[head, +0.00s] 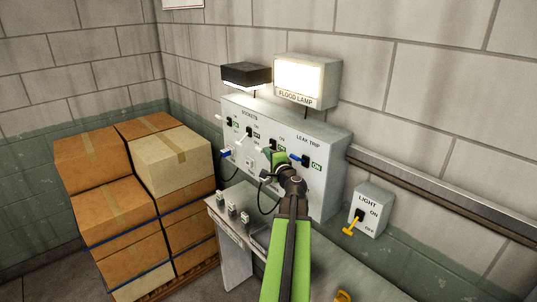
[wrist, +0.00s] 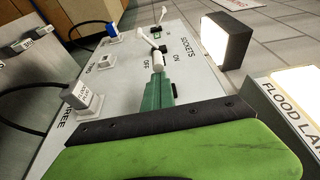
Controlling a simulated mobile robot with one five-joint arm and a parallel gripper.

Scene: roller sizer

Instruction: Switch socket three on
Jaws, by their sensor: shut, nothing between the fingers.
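The grey socket panel (head: 330,190) stands against the wall, and its SOCKETS lettering shows in the wrist view (wrist: 187,47). My gripper (head: 274,156) is in front of the third switch position, right of the second switch (head: 248,132), and partly hides it. In the wrist view my shut green fingers (wrist: 158,88) point at a white lever (wrist: 158,62), its end at or very near their tips. I cannot tell whether they touch. OFF is printed left of this lever and ON right. Its exact position is unclear. The plug marked FLOOD LAMP (wrist: 85,97) sits by the THREE label.
The flood lamp (head: 305,80) and a dark lamp (head: 246,75) above the panel glow. The blue leak trip lever (head: 299,158) is close right of my gripper. A light switch (head: 370,212) is farther right. Stacked boxes (head: 105,205) stand left.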

